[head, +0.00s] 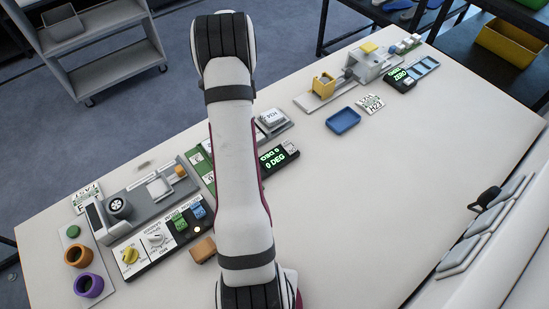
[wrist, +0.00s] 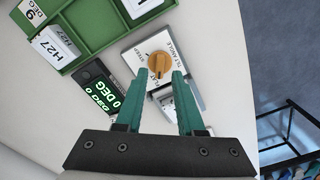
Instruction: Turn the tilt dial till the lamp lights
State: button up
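The tilt dial (wrist: 158,66) is an orange-tan knob on a white plate (wrist: 146,47) marked TILT ANGLE, STEEP and FLAT, in the wrist view. My gripper (wrist: 159,77) has two teal fingers, spread apart and empty, with their tips close to the dial's near side. I cannot tell whether they reach around the knob. A dark display (wrist: 101,95) left of the dial shows 0 DEG in green; it also shows in the head view (head: 279,159). In the head view my arm hides the gripper and the dial. I cannot make out a lit lamp by the dial.
A green tray (wrist: 95,42) holds white cards, one marked H27 (wrist: 52,50). In the head view, a control panel (head: 150,262) with knobs and a grey machine (head: 135,200) stand on the left. A blue tray (head: 343,121) lies at the back.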

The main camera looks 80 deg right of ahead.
jog(key=shift+f, duration=1.75)
jog(key=shift+r, duration=0.1)
grip_shut()
jog(key=m, duration=0.5)
jog(key=shift+m, duration=0.4)
jog(key=m, duration=0.6)
jog(key=shift+m, duration=0.3)
grip_release()
jog(key=shift+r, duration=0.15)
jog(key=shift+r, duration=3.4)
